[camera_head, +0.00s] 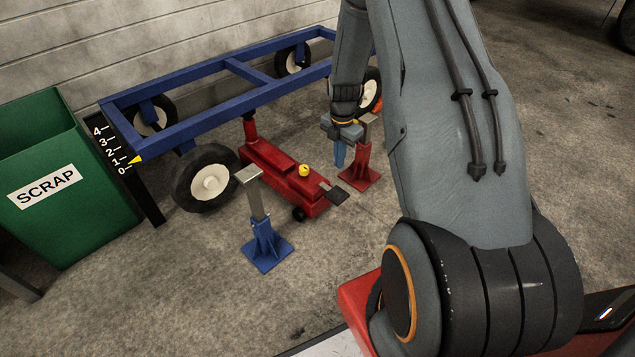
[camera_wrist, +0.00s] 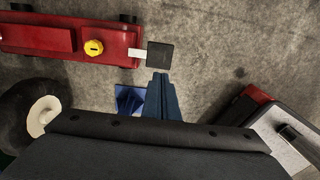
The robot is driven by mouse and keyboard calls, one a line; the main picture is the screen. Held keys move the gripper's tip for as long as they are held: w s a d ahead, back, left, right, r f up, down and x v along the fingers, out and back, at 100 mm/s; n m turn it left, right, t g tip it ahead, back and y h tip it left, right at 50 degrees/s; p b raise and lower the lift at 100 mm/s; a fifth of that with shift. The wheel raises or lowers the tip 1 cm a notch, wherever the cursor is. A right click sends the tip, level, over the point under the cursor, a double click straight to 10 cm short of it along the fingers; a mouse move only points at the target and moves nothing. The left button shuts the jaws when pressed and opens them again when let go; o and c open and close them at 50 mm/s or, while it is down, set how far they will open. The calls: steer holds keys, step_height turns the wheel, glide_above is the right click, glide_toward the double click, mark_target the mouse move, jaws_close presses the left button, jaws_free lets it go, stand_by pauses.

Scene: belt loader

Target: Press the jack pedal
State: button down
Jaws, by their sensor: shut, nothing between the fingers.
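The jack pedal (camera_head: 336,196) is a dark square pad at the near end of the red floor jack (camera_head: 283,172). The jack lies partly under the blue cart frame (camera_head: 205,95) and has a yellow knob (camera_head: 305,170) on top. In the wrist view the pedal (camera_wrist: 160,56) sits on a pale bar right of the yellow knob (camera_wrist: 94,47). My gripper (camera_head: 339,165) is shut and empty, its fingers pointing down, above the floor near the pedal. In the wrist view its fingertips (camera_wrist: 160,76) appear just below the pedal; I cannot tell the height gap.
A blue jack stand (camera_head: 266,245) stands left of the pedal and a red stand (camera_head: 361,165) to its right. A black height scale (camera_head: 135,170) with a yellow pointer is beside a green scrap bin (camera_head: 50,185). Cart wheels (camera_head: 207,180) are close by. Floor in front of the pedal is clear.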

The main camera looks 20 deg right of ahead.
mark_target(337, 195)
step_height(337, 195, down, 14)
steer(key=b, duration=0.5)
stand_by(0.5)
